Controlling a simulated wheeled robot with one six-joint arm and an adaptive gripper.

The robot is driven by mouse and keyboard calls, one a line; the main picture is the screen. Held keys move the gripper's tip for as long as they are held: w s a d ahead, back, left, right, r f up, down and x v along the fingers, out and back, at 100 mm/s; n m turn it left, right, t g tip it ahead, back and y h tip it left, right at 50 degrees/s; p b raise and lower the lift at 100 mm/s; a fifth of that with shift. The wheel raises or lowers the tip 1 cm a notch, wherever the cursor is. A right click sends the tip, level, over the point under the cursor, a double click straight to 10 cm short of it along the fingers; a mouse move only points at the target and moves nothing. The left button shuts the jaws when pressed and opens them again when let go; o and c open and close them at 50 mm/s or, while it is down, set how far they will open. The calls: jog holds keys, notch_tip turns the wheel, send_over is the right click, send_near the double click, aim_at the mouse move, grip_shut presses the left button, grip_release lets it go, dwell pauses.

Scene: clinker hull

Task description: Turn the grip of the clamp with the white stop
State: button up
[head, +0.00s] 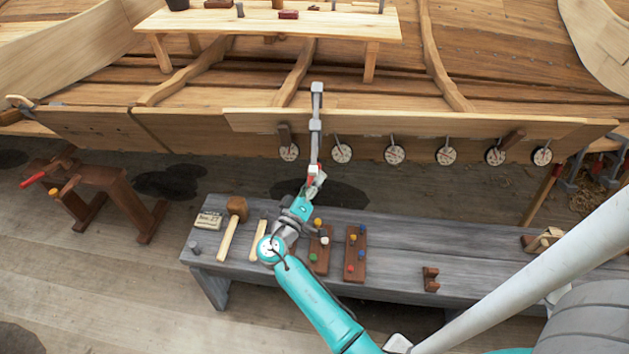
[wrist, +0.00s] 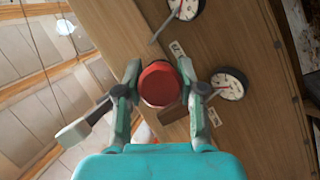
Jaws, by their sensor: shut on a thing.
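A grey bar clamp (head: 316,125) stands upright over the edge of the hull's upper plank, with a red grip (head: 313,169) low on it. My gripper (head: 314,187) reaches up to this grip from below. In the wrist view the round end of the red grip (wrist: 160,84) sits between the two fingers of my gripper (wrist: 160,88), which are shut on it from both sides. A grey bar with a pale, off-white block (wrist: 72,135) at its end sticks out beyond the left finger. I cannot tell for sure whether this block is the white stop.
Several round white dials (head: 394,154) hang along the plank; one dial (wrist: 229,84) is close to my right finger. Below is a grey bench (head: 395,225) with a mallet (head: 235,215) and pegged wooden blocks (head: 355,252). A brown sawhorse (head: 110,185) stands at left.

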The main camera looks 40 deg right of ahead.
jog(key=shift+n+h, duration=0.5)
jog(key=shift+r, duration=0.1)
jog(key=o, duration=1.1)
jog(key=shift+o, duration=0.2)
jog(key=v, duration=1.2)
jog(key=shift+w, duration=0.15)
